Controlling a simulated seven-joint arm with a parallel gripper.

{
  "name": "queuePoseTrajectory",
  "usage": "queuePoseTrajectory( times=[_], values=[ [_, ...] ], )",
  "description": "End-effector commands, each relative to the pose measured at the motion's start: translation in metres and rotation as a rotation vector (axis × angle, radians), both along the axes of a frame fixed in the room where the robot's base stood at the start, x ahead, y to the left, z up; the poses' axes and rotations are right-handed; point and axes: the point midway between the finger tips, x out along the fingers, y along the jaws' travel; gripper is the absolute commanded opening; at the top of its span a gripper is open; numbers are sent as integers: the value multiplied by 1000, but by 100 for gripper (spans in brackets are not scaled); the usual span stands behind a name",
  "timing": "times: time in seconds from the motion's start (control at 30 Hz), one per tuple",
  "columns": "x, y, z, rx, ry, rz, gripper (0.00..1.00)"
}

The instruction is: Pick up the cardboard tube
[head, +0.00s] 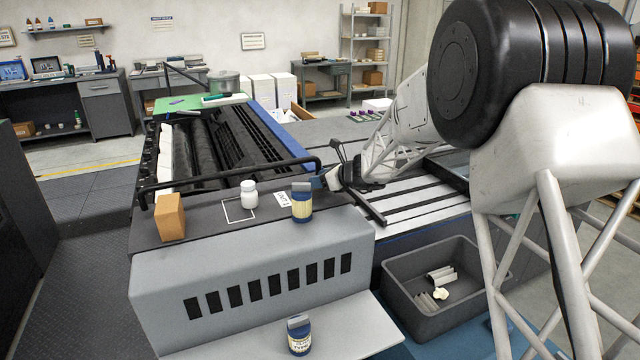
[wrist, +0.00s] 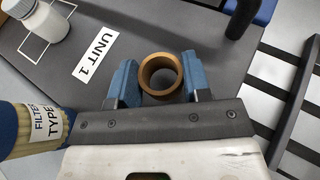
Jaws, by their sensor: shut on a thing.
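The brown cardboard tube (wrist: 144,74) shows end-on in the wrist view, as an open ring with the dark surface behind it. My gripper (wrist: 160,66) has its two blue fingers on either side of the tube, shut on it. In the head view my gripper (head: 327,179) is at the right end of the machine's front ledge, beside the black rail. The tube cannot be made out there. I cannot tell whether its lower end touches the ledge.
A label-wrapped jar (head: 302,203) stands close to my gripper, with a white bottle (head: 249,194) and cardboard box (head: 170,217) further left. Another jar (head: 299,336) is on the lower shelf. A grey bin (head: 400,311) holds scraps. A black rail (head: 230,178) crosses behind.

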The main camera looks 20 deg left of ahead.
Motion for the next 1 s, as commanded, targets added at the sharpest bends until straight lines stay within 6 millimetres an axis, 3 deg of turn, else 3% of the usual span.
queuePoseTrajectory(
  times=[0.17,1.0],
  values=[
    [0,0,25,1,-3,0,23],
    [-103,-66,33,0,0,0,23]
  ],
)
